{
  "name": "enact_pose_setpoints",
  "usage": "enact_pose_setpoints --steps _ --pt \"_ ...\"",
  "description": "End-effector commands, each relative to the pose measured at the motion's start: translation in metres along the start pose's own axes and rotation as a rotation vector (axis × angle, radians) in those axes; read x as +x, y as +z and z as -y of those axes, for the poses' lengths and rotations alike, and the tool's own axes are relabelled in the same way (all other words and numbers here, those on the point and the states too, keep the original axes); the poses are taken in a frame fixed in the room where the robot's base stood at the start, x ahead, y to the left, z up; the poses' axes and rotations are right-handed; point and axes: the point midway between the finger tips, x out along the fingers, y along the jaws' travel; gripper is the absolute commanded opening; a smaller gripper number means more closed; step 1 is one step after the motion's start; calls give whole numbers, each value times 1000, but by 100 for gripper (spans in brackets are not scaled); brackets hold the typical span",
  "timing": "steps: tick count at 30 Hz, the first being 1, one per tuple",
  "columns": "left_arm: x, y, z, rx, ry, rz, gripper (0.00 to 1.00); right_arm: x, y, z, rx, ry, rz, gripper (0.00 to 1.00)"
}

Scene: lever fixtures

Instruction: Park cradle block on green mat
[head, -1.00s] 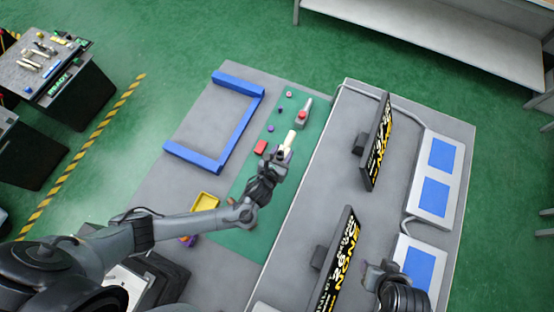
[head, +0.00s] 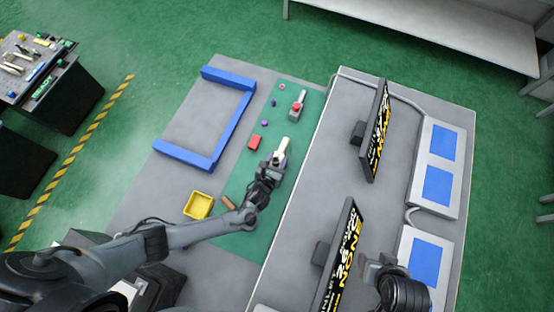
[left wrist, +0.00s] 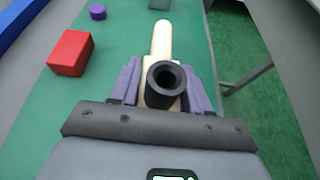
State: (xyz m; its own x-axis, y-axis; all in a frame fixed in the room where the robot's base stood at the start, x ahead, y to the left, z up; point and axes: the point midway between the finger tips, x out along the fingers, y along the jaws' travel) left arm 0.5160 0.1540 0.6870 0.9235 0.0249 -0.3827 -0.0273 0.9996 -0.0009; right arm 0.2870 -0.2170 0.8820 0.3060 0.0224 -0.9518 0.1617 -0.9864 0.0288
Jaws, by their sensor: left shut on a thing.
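The green mat (head: 274,205) runs lengthwise along the grey table. My left gripper (head: 276,164) is over the mat, shut on a cream piece (head: 282,147) that points away from my arm. In the left wrist view the purple fingers (left wrist: 163,88) sit on both sides of this cream piece (left wrist: 161,38), with a black ring (left wrist: 165,82) in front. Whether it touches the mat cannot be told. No label shows which thing is the cradle block. My right gripper (head: 374,268) is at the lower right by the monitors, and its fingers are unclear.
A red block (head: 254,142) lies left of the left gripper. A grey fixture with a red part (head: 297,104) stands farther up the mat. A blue frame (head: 226,135), yellow bin (head: 199,205) and brown piece (head: 228,202) are to the left. Monitors (head: 375,130) stand right.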

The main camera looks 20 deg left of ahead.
Motion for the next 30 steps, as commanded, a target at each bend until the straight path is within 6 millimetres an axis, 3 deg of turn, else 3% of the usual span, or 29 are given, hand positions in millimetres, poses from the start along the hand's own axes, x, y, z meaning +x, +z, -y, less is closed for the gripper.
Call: enact_pose_setpoints --steps 10,11,15,26,30 --pt "2 -3 0 0 0 1 12 2 1 -2 -7 5 1 57" --pt "1 -2 0 1 0 1 51 1 1 -2 -8 6 1 57" --pt "1 -2 0 1 0 0 72 1 1 -2 -11 8 2 57" --pt "0 2 0 0 0 1 72 -1 0 -2 -9 6 1 57" --pt "-10 4 0 1 0 -1 72 -11 -3 -2 -6 4 1 57"
